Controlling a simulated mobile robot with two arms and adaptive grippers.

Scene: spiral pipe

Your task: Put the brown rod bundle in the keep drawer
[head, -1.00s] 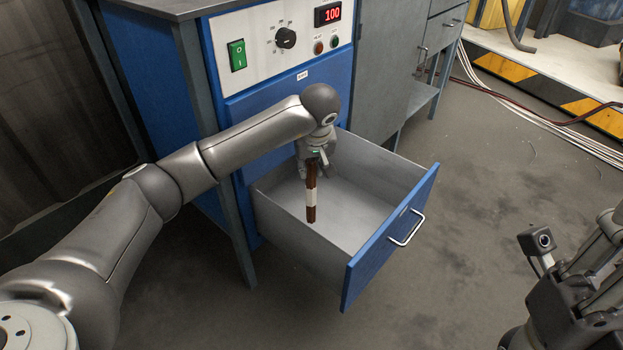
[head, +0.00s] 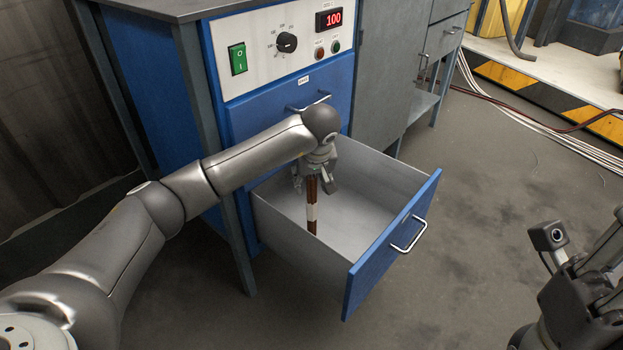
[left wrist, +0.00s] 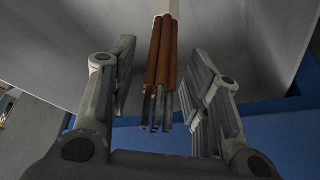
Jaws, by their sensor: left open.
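In the left wrist view the bundle (left wrist: 162,55) shows gaps to both fingers of the left gripper (left wrist: 160,85). My right gripper (head: 600,245) is partly in view at the lower right, away from the drawer.
A blue cabinet with a control panel (head: 262,50) stands behind the drawer. A closed upper drawer (head: 262,108) with a handle lies above the open one. Most of the open drawer's floor is bare. The concrete floor (head: 480,190) to the right is clear.

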